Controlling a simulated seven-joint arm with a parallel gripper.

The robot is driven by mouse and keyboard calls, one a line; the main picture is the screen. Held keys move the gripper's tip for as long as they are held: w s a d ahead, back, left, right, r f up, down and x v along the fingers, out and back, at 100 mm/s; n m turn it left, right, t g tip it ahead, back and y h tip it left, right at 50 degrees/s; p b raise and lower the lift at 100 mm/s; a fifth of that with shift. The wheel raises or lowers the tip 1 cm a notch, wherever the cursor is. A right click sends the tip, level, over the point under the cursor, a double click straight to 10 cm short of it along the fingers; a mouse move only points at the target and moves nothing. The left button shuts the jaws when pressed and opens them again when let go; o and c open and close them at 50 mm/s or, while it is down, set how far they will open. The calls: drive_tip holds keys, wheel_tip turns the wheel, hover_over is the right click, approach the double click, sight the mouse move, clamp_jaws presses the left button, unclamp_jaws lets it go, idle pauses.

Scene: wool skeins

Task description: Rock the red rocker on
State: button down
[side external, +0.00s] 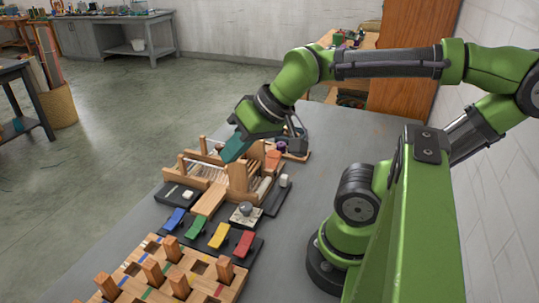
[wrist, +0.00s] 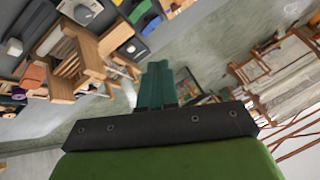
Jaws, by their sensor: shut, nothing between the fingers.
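The red rocker (side external: 244,243) is at the right end of a row of coloured rockers on a dark base, near the front of the table in the side view. I cannot tell clearly which way it is tilted. It does not show in the wrist view. My gripper (side external: 228,157) has teal fingers, which are shut and empty. It is above or beside the wooden loom frame, well behind the red rocker and apart from it. The fingers also show in the wrist view (wrist: 157,80).
Blue (side external: 174,220), green (side external: 197,227) and yellow (side external: 219,235) rockers stand left of the red one. A grey knob (side external: 245,209) is just behind. The wooden loom (side external: 240,182) stands between gripper and rockers. A pegged wooden board (side external: 150,285) lies in front.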

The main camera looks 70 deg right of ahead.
wheel_tip(320, 180, down, 7)
drive_tip(key=w+a+m+g+h, duration=0.1)
drive_tip(key=m+g, duration=0.4)
drive_tip(key=m, duration=1.1)
drive_tip(key=w+a+m+g+h, duration=0.1)
drive_tip(key=m+g, duration=0.4)
drive_tip(key=m, duration=1)
drive_tip(key=shift+a+r+m+g+h, duration=0.15)
drive_tip(key=shift+a+m+g+h, duration=0.2)
drive_tip(key=shift+h, duration=0.25)
drive_tip(key=shift+d, duration=0.1)
